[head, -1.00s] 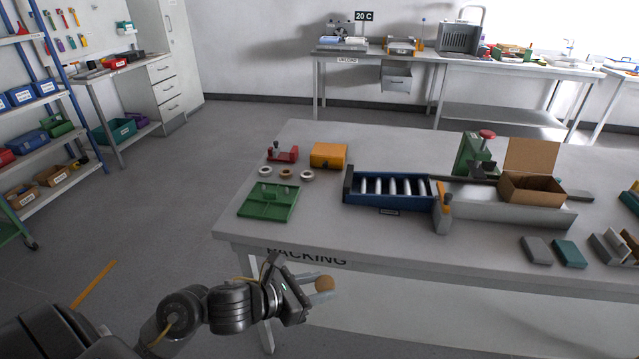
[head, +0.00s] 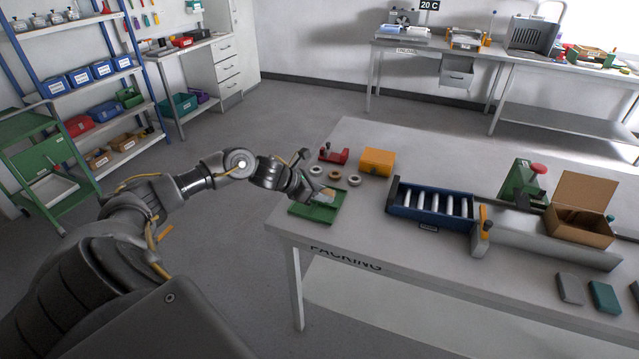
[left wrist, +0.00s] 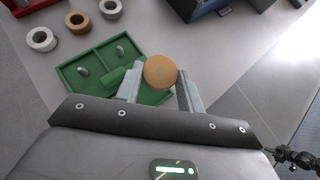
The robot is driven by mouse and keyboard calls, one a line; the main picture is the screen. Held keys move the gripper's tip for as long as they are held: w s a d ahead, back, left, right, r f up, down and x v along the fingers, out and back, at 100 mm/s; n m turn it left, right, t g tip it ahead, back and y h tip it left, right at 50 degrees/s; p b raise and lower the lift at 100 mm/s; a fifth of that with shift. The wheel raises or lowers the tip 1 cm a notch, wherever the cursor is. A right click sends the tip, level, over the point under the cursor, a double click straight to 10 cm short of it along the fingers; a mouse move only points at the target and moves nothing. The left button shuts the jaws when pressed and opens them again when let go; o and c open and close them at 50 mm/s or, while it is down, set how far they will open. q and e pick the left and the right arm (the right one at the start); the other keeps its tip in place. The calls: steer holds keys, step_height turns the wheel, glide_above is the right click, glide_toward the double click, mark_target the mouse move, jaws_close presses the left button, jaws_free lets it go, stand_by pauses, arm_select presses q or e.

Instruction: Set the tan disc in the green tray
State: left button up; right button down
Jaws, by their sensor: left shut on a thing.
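My left gripper (head: 322,196) is shut on the tan disc (left wrist: 160,71). In the left wrist view the disc sits between the two grey fingertips (left wrist: 158,88). The green tray (head: 300,209) lies on the table's near left corner. It also shows in the left wrist view (left wrist: 72,76), with dividers and small grey pegs.
Behind the tray lie three rings: white (head: 316,171), tan (head: 334,173) and white (head: 355,180). A blue roller conveyor (head: 430,205) is to the right. Clear tabletop lies between it and the tray.

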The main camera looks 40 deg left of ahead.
mark_target(329, 212)
arm_select(q)
steer(key=shift+w+a+r, duration=0.1)
steer(key=shift+a+r, duration=0.1)
steer(key=shift+a, duration=0.25)
steer(key=shift+f, duration=0.15)
steer(key=shift+f+b, duration=0.8)
steer(key=shift+f, duration=0.95)
step_height(329, 212, down, 3)
steer(key=b, duration=0.3)
steer(key=shift+b, duration=0.35)
steer(key=shift+f+b, duration=0.4)
steer(key=shift+b, duration=0.25)
stand_by(0.4)
steer(key=o, duration=1.1)
steer(key=shift+c, duration=0.2)
